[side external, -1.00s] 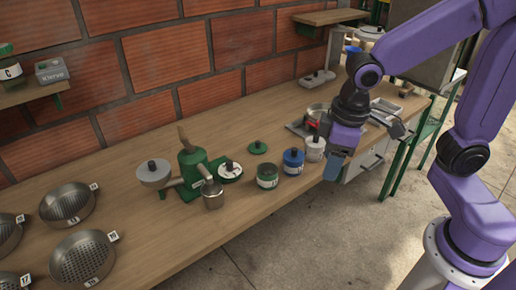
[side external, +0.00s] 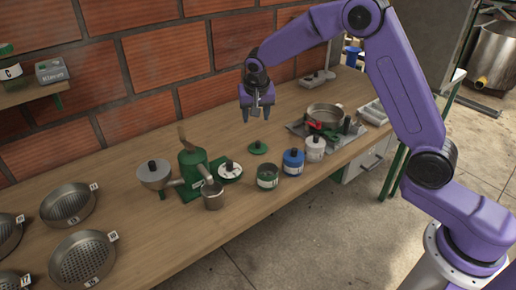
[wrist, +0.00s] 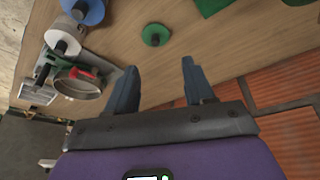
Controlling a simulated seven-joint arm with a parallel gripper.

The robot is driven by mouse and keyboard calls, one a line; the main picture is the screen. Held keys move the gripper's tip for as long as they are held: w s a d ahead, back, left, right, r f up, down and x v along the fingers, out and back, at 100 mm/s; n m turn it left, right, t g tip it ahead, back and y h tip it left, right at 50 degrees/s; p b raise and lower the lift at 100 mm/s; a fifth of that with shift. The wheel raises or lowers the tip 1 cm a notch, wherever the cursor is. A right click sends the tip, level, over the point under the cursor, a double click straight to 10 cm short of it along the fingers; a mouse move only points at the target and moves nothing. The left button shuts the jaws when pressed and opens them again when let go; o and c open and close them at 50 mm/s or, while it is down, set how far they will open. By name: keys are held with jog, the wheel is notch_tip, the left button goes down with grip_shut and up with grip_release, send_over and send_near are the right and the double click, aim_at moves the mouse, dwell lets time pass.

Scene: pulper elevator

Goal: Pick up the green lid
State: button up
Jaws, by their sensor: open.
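The green lid (side external: 258,148) is a small round disc with a dark knob on top. It lies flat on the wooden bench, behind the open green jar (side external: 268,178). My gripper (side external: 257,115) is open and empty, pointing down above the bench and a little above the lid in the side view. In the wrist view the lid (wrist: 156,35) shows whole, ahead of my open fingers (wrist: 159,67) and apart from them.
A jar with a blue lid (side external: 293,162) and a white jar (side external: 315,149) stand right of the green jar. A green pulper (side external: 196,172) stands left. A metal pan (side external: 325,115) sits on a scale at the right. The brick wall is close behind.

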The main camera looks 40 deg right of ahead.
jog(key=w+d+f+m, duration=0.2)
jog(key=w+d, duration=0.1)
send_near(258, 142)
jog(key=x, duration=0.8)
jog(key=shift+w+f, duration=0.15)
jog(key=shift+f, duration=0.15)
grip_shut()
